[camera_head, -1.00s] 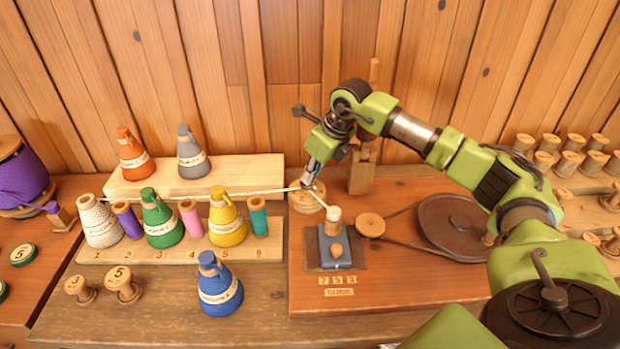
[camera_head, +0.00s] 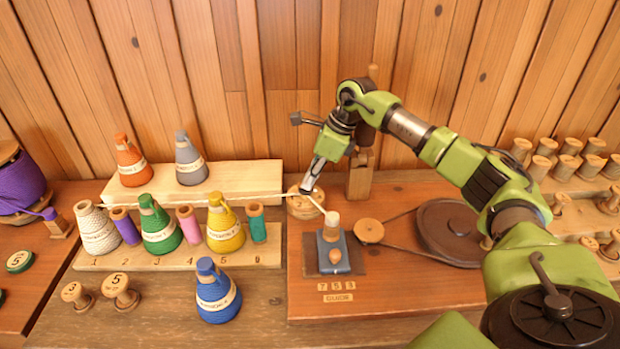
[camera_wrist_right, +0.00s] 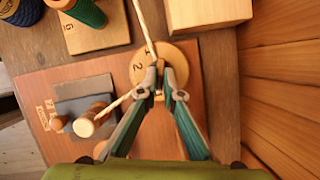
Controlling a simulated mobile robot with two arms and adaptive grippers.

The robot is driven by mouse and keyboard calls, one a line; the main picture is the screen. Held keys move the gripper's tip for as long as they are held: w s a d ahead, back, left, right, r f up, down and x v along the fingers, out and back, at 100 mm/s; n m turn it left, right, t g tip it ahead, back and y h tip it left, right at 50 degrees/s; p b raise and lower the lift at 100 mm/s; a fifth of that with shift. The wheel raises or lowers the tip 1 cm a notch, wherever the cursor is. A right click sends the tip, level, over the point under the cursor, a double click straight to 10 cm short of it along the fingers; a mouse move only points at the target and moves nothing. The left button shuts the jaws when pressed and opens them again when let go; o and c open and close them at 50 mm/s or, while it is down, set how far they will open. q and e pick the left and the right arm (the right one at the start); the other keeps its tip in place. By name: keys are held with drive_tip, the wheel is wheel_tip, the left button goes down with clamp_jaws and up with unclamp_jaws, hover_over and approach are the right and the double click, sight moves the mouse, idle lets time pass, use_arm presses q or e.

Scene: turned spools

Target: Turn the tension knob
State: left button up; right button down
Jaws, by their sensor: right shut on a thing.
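The tension knob (camera_head: 306,207) is a round wooden disc on the brown board, behind the blue guide block (camera_head: 333,252). In the right wrist view the knob (camera_wrist_right: 168,55) carries a "2" mark. My right gripper (camera_head: 308,188) is over the knob, pointing down. In the right wrist view its fingertips (camera_wrist_right: 158,92) are close together on a small part at the knob's centre, mostly hidden by the fingers. A cream yarn (camera_head: 268,196) runs from the left to the knob and on to the guide's wooden top (camera_head: 332,218). My left gripper is not in view.
A wooden post (camera_head: 361,175) stands just behind the knob. A small pulley (camera_head: 369,230) and a large dark wheel (camera_head: 455,228) are to the right, joined by a belt. Yarn cones stand on the numbered rack (camera_head: 180,256) at left.

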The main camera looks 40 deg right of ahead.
drive_tip(key=c, duration=2.2)
unclamp_jaws()
drive_tip(key=v, duration=1.2)
drive_tip(key=shift+w, duration=0.1)
